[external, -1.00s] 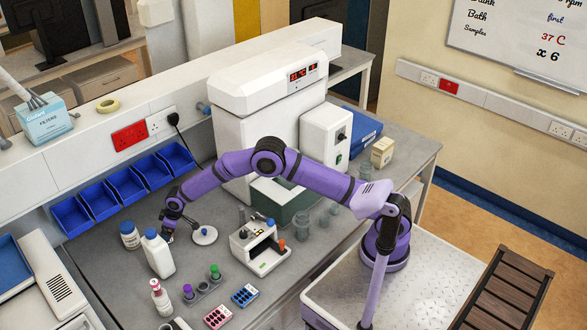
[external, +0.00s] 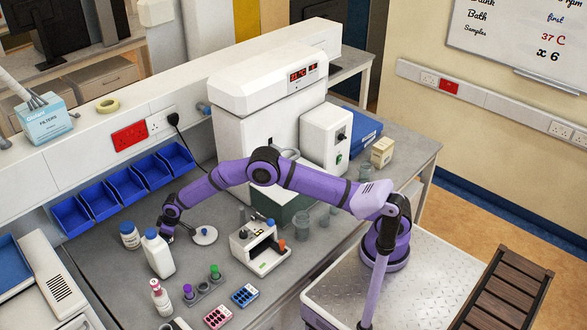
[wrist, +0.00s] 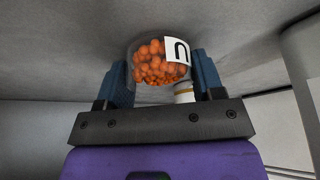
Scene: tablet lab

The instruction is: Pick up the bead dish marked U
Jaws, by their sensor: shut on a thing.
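The bead dish marked U (wrist: 147,75) is a clear round dish holding orange beads, with a white label that reads upside down in the wrist view. It sits between the two blue fingers of my gripper (wrist: 163,82), which is shut on it. In the external view my gripper (external: 167,236) is low over the bench, just behind the white bottle (external: 158,255). The dish cannot be made out there. I cannot tell whether it touches the bench.
A blue-capped jar (external: 130,236) stands left of my gripper and a round white stand (external: 204,236) to its right. A white device (external: 260,250) is further right. Blue bins (external: 122,186) line the back. A tube rack (external: 203,290) is in front.

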